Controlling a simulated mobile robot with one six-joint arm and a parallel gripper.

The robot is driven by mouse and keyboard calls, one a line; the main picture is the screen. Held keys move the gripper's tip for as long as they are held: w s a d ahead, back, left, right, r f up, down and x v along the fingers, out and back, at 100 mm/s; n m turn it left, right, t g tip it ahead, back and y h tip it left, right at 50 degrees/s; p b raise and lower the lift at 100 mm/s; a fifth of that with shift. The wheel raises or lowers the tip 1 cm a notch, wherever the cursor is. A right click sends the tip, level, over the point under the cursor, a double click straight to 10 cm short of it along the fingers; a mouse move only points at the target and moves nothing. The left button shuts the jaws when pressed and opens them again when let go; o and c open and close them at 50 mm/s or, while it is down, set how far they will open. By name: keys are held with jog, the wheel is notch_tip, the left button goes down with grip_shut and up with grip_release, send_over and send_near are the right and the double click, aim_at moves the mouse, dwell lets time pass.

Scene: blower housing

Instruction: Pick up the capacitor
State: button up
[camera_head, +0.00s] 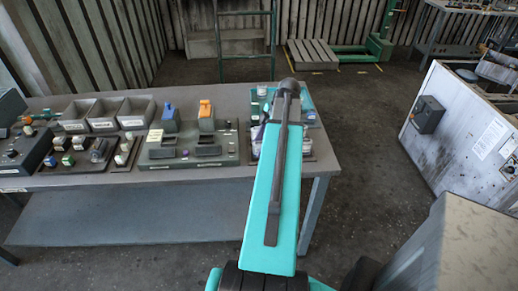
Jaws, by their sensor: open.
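I cannot tell for sure which part is the capacitor. Small parts stand on a dark board (75,160) at the table's left, among them a grey cylinder-like part (99,149) and white-topped pieces. Other small parts, one with a white top (262,90), sit at the table's right end, partly hidden by my teal arm. My arm reaches forward over that right end. My gripper does not show; the arm link covers the area beyond it.
The grey workbench (225,103) has open bins (104,114), a grey-green fixture (190,146) with blue and orange blocks, and a lower shelf. A pale cabinet panel (455,130) stands at right. The floor between is clear. A pallet (312,54) lies behind.

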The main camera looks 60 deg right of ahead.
aim_at(259, 144)
jog(key=shift+w+a+f, duration=0.15)
jog(key=shift+w+f, duration=0.05)
jog(key=shift+f, duration=0.4)
jog(key=c, duration=1)
jog(key=shift+o, duration=0.2)
jog(key=shift+r, duration=0.2)
jog(key=shift+r+b, duration=1.4)
jog(key=shift+r, duration=3.45)
jog(key=shift+w, duration=0.1)
